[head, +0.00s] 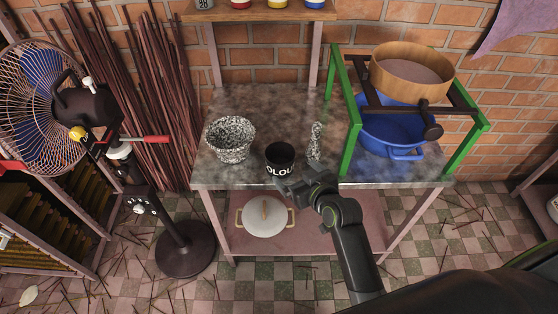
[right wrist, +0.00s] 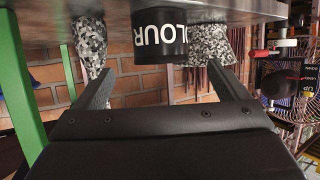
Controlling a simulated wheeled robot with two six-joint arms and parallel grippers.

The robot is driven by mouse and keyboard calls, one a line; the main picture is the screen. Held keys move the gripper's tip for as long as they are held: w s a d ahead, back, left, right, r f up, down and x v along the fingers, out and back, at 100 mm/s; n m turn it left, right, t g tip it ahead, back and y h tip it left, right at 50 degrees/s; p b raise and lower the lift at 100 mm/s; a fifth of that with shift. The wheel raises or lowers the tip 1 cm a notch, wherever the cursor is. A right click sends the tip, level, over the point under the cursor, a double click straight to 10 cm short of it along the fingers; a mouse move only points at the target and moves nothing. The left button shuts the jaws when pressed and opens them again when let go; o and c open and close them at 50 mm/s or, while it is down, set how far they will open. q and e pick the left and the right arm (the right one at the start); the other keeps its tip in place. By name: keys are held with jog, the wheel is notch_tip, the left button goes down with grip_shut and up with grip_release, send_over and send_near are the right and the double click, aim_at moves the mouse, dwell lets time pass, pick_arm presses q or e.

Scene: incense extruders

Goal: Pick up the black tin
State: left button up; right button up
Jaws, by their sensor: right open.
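The black tin (head: 281,160) with white lettering stands upright near the front edge of the stone-topped table (head: 270,104). It also shows in the right wrist view (right wrist: 160,35), where the scene appears upside down. My right gripper (head: 299,184) is at the table's front edge, just in front of the tin. Its jaws are open, and in the right wrist view (right wrist: 162,72) the tin lies ahead between the two fingers. I see no contact with the tin. My left gripper is not in view.
A speckled mortar (head: 230,141) stands left of the tin and a speckled pestle (head: 315,141) stands right of it. A green frame (head: 345,101) with a wooden sieve (head: 412,87) and blue pot (head: 392,137) is further right. A white lidded pot (head: 265,217) sits on the lower shelf.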

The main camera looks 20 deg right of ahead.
aim_at(287, 165)
jog(key=x, duration=0.6)
jog(key=shift+f+p+x, duration=0.25)
jog(key=shift+p+x, duration=0.05)
jog(key=shift+x, duration=1)
jog(key=shift+f+p+x, duration=0.2)
jog(key=shift+p+x, duration=0.1)
jog(key=shift+x, duration=0.95)
jog(key=shift+s+d, duration=0.1)
jog(key=shift+s, duration=0.05)
jog(key=c, duration=1.1)
